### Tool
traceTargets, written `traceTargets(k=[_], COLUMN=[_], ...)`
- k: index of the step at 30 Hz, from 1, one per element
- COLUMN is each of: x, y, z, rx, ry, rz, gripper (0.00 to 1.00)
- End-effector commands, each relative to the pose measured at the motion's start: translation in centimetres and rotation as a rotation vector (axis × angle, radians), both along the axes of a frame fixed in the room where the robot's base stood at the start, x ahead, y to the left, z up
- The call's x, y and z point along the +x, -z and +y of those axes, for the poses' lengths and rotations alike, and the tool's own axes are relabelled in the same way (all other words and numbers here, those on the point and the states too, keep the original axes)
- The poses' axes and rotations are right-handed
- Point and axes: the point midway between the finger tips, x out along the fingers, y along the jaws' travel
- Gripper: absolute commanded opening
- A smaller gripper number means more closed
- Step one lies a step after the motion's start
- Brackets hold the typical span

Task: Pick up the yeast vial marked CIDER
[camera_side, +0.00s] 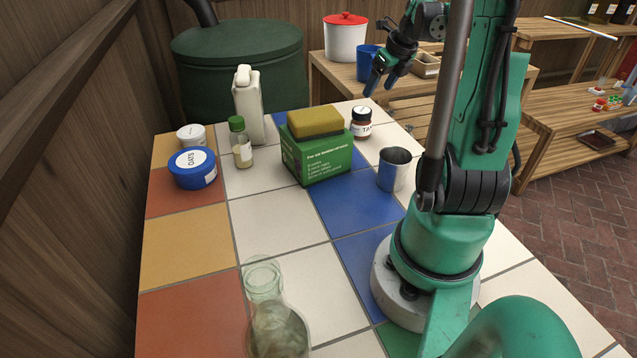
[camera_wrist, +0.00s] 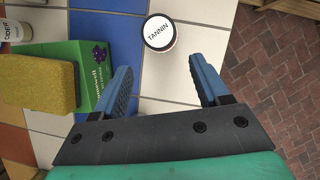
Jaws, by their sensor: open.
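A small vial (camera_side: 242,152) with a green cap and a pale label stands upright on the tiled table, left of the green box, in the side view. Its lettering is too small to read there. In the wrist view a pale vial (camera_wrist: 14,31) is cut off at the upper left edge; its label appears to read CIDER. My gripper (camera_side: 378,82) is open and empty, high above the back right of the table, well to the right of the vial. In the wrist view its blue fingers (camera_wrist: 158,65) are spread with nothing between them.
A green box (camera_side: 318,158) with a yellow sponge (camera_side: 314,121) on top stands between vial and gripper side. A white bottle (camera_side: 248,112) is behind the vial. The TANNIN jar (camera_wrist: 160,32), metal cup (camera_side: 394,168), OATS tub (camera_side: 192,168) and glass flask (camera_side: 275,325) stand around.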

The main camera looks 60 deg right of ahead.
Motion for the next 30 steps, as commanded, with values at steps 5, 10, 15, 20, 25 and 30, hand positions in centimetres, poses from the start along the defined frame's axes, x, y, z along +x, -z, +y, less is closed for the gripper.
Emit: traceTargets(k=[5, 10, 15, 20, 25, 30], x=[0.0, 0.5, 7.7, 16.6, 20.4, 21.4], y=[0.0, 0.0, 0.0, -1.2, -2.7, -3.0], z=[0.0, 0.2, 3.2, 10.7, 17.0, 19.3], rx=[0.000, -0.007, -0.102, -0.194, -0.213, -0.211], ry=[0.000, -0.011, -0.148, -0.308, -0.374, -0.384], rz=[0.000, -0.010, -0.177, -0.470, -0.684, -0.762], gripper=[0.55, 0.55, 0.55, 0.55, 0.55, 0.55])
